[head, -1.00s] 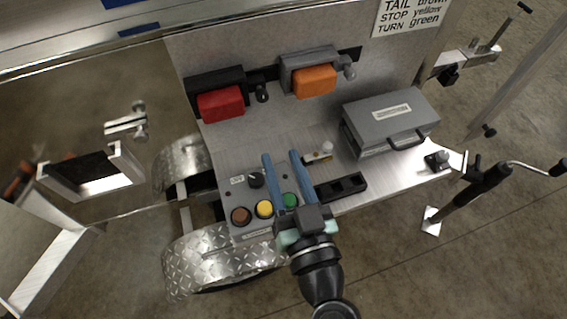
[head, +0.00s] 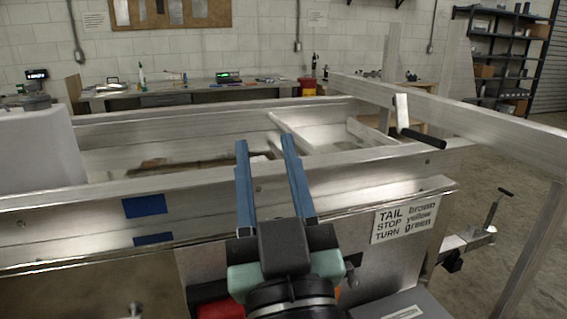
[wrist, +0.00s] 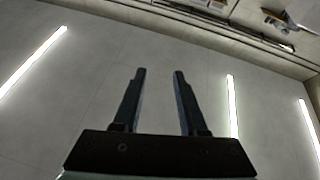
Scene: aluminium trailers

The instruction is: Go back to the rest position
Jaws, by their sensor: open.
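My gripper (head: 263,148) is raised in the lower middle of the head view, its two blue fingers apart with nothing between them. It stands in front of the aluminium trailer frame (head: 80,208). In the wrist view the gripper (wrist: 159,72) points up toward the ceiling (wrist: 100,85) with its light strips, and its fingers are apart and empty.
A sign (head: 405,221) with TAIL, STOP and TURN hangs on the panel below the frame. A red box (head: 222,309) and a grey case (head: 405,306) show partly at the bottom edge. A beam with a black-gripped handle (head: 421,138) crosses at right. A workbench (head: 185,98) stands behind.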

